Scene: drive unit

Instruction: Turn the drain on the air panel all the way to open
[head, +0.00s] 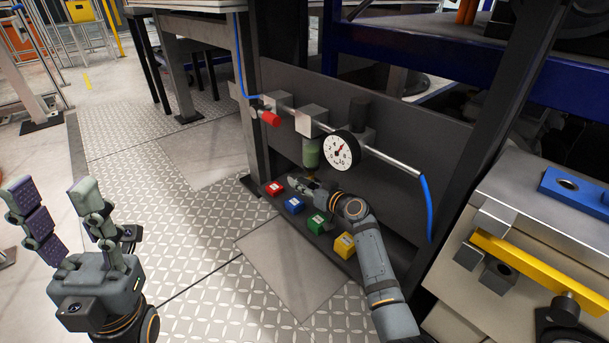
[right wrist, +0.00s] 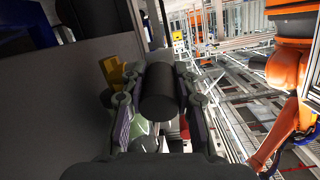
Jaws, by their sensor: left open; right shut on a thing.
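The air panel (head: 400,187) is a dark upright plate with a pipe, a round white gauge (head: 342,150) and a green bowl (head: 311,152). The drain (head: 309,172) is the small brassy part under that bowl, partly hidden by my right gripper (head: 306,184). My right gripper is shut on the drain from below and in front. In the right wrist view a dark cylinder (right wrist: 158,92) shows between the fingers, and green shows at lower left. How far the drain is turned cannot be told. My left gripper (head: 52,192) is open and empty, far left of the panel.
Red, blue (head: 294,205), green and yellow (head: 344,245) blocks line the ledge below the panel. A bench with a yellow bar (head: 530,268) stands at right. The floor at left is clear.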

